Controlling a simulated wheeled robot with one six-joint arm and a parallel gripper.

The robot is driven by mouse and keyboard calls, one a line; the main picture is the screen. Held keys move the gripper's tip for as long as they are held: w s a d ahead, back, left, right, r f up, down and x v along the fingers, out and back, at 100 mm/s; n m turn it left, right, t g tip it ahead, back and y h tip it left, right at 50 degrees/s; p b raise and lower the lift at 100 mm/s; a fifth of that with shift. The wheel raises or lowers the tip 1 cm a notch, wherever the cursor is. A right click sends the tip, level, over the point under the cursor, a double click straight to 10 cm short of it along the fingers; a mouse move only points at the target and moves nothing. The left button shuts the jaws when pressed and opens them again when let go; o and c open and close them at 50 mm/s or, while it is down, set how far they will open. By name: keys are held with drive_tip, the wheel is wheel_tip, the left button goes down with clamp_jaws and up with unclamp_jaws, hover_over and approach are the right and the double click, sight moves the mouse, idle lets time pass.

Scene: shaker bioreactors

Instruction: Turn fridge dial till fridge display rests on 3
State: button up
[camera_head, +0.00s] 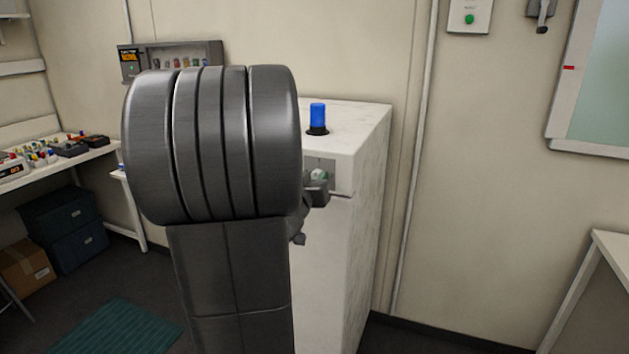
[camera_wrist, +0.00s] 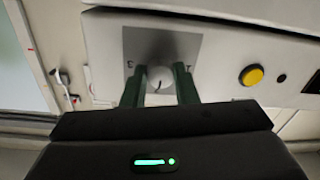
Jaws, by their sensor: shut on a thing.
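The fridge (camera_head: 345,250) is a white cabinet with a marbled top, partly hidden behind my arm in the head view. The fridge dial (camera_wrist: 160,78) is a round pale knob with a dark pointer mark, on a grey square plate (camera_wrist: 187,47) in the wrist view. My gripper (camera_wrist: 160,85) has its two dark green fingers on either side of the dial, shut on it. In the head view my gripper (camera_head: 318,188) is at the fridge's upper front edge. I cannot make out the display's number.
A yellow button (camera_wrist: 251,75) sits on the panel right of the dial. A blue beacon (camera_head: 318,116) stands on the fridge top. A bench (camera_head: 75,160) with small items is at the left, with dark boxes (camera_head: 62,225) below. A white table (camera_head: 612,255) is at the right.

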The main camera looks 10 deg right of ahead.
drive_tip(key=shift+f, duration=0.1)
drive_tip(key=shift+m+b, duration=2.2)
drive_tip(key=shift+m, duration=2)
drive_tip(key=o, duration=1)
drive_tip(key=v, duration=1.4)
drive_tip(key=shift+f, duration=0.2)
drive_tip(key=shift+w, duration=0.1)
